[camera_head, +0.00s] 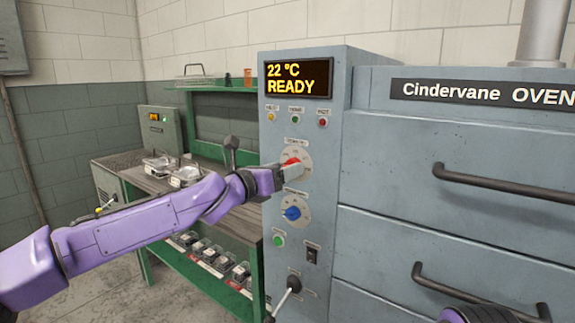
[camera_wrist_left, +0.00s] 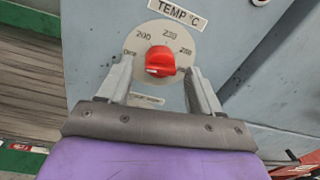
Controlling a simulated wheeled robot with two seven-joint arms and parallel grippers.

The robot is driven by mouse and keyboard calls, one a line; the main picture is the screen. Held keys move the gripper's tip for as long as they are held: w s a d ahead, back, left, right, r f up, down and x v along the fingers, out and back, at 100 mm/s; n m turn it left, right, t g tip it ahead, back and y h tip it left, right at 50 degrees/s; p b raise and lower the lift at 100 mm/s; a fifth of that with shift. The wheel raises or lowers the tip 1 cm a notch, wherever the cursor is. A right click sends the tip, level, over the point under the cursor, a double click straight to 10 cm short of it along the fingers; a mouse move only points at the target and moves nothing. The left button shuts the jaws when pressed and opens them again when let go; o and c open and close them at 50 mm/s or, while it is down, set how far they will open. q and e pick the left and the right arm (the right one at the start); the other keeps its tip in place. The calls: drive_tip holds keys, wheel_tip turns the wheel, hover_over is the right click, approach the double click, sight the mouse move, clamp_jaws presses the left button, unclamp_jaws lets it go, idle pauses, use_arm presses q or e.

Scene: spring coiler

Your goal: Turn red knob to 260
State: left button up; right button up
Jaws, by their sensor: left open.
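The red knob (camera_head: 291,162) sits on a round pale dial on the oven's control panel. In the left wrist view the red knob (camera_wrist_left: 160,59) is on a dial (camera_wrist_left: 150,32) marked 200, 230 and 260, under a TEMP °C label. A pale mark shows at the knob's lower left; its exact reading is unclear. My left gripper (camera_head: 288,171) is at the dial, partly covering it. In the wrist view my left gripper (camera_wrist_left: 158,68) is open, one finger on each side of the knob's lower part, with gaps between. My right gripper is out of view.
The display (camera_head: 298,79) reads 22 °C READY. A blue knob (camera_head: 292,213), green button (camera_head: 279,240), switch (camera_head: 312,255) and lever (camera_head: 293,284) lie below. Oven drawer handles (camera_head: 500,184) stick out at right. A green workbench (camera_head: 150,195) stands at left.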

use_arm(q)
drive_tip(key=shift+x, duration=0.85)
drive_tip(key=c, duration=1)
